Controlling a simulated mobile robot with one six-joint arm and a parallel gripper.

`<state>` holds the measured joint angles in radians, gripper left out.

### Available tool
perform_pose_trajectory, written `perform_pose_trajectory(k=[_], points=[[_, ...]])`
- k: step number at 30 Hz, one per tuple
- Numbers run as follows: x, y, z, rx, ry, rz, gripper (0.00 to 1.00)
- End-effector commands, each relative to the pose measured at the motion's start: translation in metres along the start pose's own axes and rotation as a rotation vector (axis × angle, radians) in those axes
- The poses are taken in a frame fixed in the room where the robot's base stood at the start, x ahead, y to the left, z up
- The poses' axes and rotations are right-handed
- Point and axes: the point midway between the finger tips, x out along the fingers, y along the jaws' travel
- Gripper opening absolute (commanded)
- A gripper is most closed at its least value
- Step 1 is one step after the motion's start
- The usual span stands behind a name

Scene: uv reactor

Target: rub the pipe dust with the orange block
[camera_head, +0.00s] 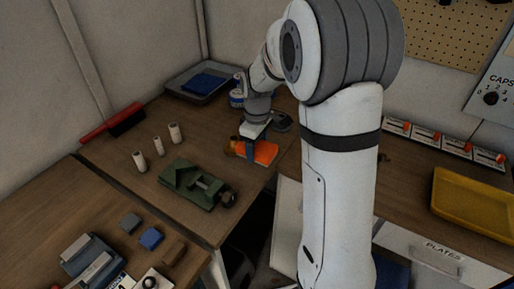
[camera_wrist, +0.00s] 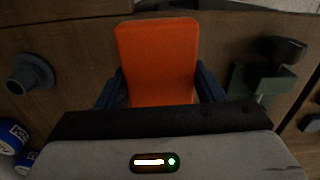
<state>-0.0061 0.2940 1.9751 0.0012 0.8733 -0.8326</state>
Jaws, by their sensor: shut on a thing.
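The orange block (camera_head: 265,153) is held between the dark blue fingers of my gripper (camera_head: 251,150), low over the wooden bench. In the wrist view the orange block (camera_wrist: 157,60) fills the gap between the fingers of my gripper (camera_wrist: 160,86). A small brownish piece (camera_head: 231,146) shows at the block's left end; I cannot tell what it is. No dust or dusty pipe can be clearly made out. Whether the block touches the bench cannot be told.
Behind are a tray (camera_head: 178,83) with a blue cloth-like item and blue-white cans (camera_head: 236,99). A yellow tray (camera_head: 470,205) lies right.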

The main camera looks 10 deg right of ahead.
Motion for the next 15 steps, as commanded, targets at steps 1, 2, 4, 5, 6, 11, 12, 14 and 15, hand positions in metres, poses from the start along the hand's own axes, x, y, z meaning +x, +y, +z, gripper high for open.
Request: perform_pose_trajectory(k=[1, 2, 4, 5, 6, 11, 12, 14, 15], points=[[-0.005, 0.0, 0.0, 0.0, 0.0, 0.0, 0.33], [-0.005, 0.0, 0.0, 0.0, 0.0, 0.0, 0.33], [-0.005, 0.0, 0.0, 0.0, 0.0, 0.0, 0.33], [-0.004, 0.0, 0.0, 0.0, 0.0, 0.0, 0.33], [-0.004, 0.0, 0.0, 0.0, 0.0, 0.0, 0.33], [-0.005, 0.0, 0.0, 0.0, 0.0, 0.0, 0.33], [-0.007, 0.0, 0.0, 0.0, 0.0, 0.0, 0.33], [-0.011, 0.0, 0.0, 0.0, 0.0, 0.0, 0.33], [-0.015, 0.0, 0.0, 0.0, 0.0, 0.0, 0.33]])
